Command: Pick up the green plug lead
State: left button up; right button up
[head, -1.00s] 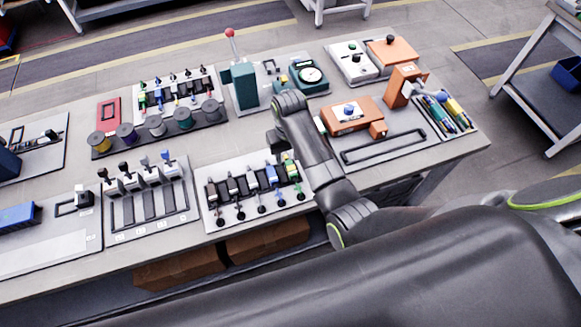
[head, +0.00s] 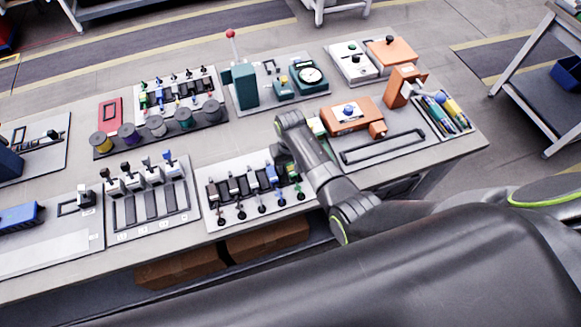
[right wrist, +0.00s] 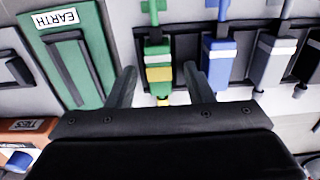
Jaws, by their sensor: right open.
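The green plug lead (right wrist: 158,52), a green body with white and yellow bands, stands in a row of plugs in the right wrist view. In the head view it is at the right end of the row (head: 291,170), partly hidden by my right arm. My right gripper (right wrist: 160,72) is open, with one finger on each side of the green plug in the picture. I cannot tell whether the fingers touch it. In the head view the right gripper (head: 279,154) points down over the row's right end. My left gripper is not in view.
A blue plug (right wrist: 218,62) stands close beside the right finger, with grey and black plugs beyond. A green block labelled EARTH (right wrist: 85,75) is left of the fingers. An orange tester (head: 350,112) and a black handle (head: 385,148) sit to the right on the bench.

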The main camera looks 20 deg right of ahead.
jog(key=shift+c, duration=0.5)
jog(key=c, duration=0.9)
